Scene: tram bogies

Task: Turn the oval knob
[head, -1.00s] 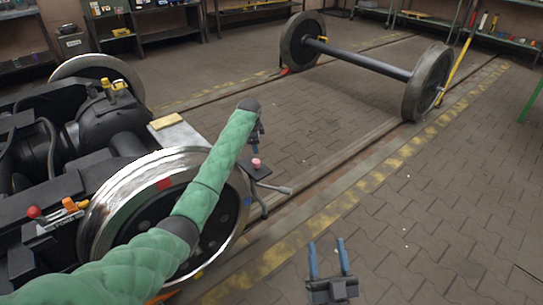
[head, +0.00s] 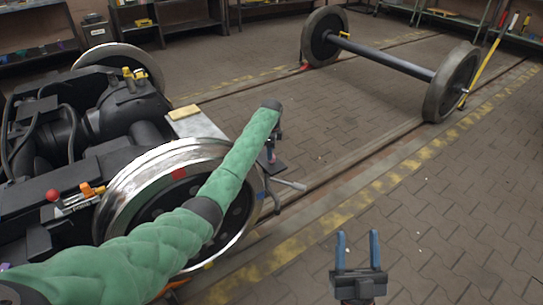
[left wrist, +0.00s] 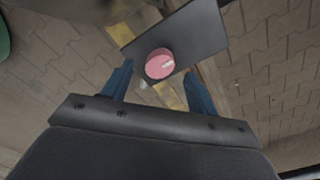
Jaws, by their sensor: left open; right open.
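A pink round-looking knob (left wrist: 160,63) with a small pale mark sits on a dark flat plate (left wrist: 200,30) in the left wrist view. My left gripper (left wrist: 158,70) is open, with its blue fingers apart on either side of the knob in that view. I cannot tell whether they touch it. In the head view my left gripper (head: 271,148) points down over the plate beside the large wheel, and the knob is mostly hidden there. My right gripper (head: 358,236) is open and empty over the paved floor.
A bogie with a shiny wheel (head: 122,205) stands on the left, close to my left arm. A lever (head: 292,185) juts out near the plate. A loose wheelset (head: 390,62) stands on the rails behind. The floor at right is clear.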

